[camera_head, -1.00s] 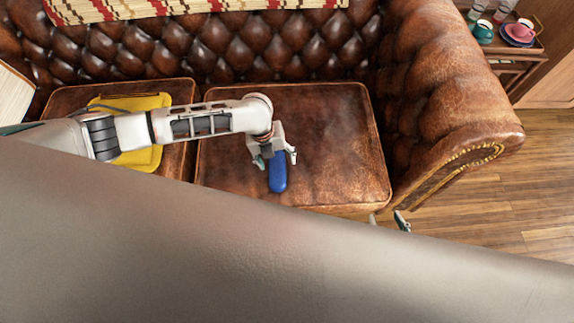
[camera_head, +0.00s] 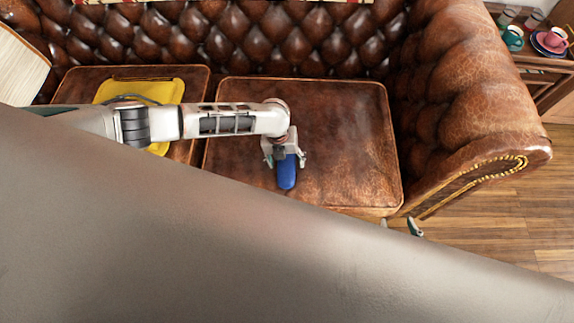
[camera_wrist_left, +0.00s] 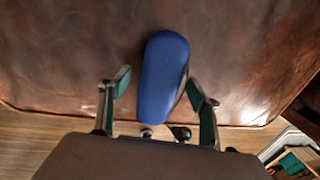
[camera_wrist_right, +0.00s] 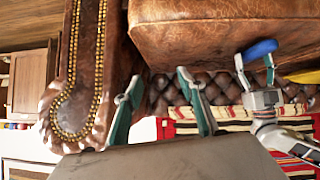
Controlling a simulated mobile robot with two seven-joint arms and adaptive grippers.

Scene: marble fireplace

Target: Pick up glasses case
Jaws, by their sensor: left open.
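The blue glasses case (camera_head: 287,176) lies on the right seat cushion of the brown leather sofa. My left gripper (camera_head: 286,160) is over its back end, open, with one finger on each side. In the left wrist view the case (camera_wrist_left: 163,72) lies between the open, green-padded fingers (camera_wrist_left: 157,84), with a gap visible on the left side. Whether the fingers touch it is unclear. My right gripper (camera_wrist_right: 160,82) is open and empty in the right wrist view, away from the case. Only a tip of it (camera_head: 414,227) shows in the head view.
A yellow object (camera_head: 172,90) lies on the left cushion (camera_head: 75,85). The sofa's armrest (camera_head: 465,120) rises to the right. A side table with cups (camera_head: 512,38) stands beyond it. The right cushion (camera_head: 345,130) is otherwise clear.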

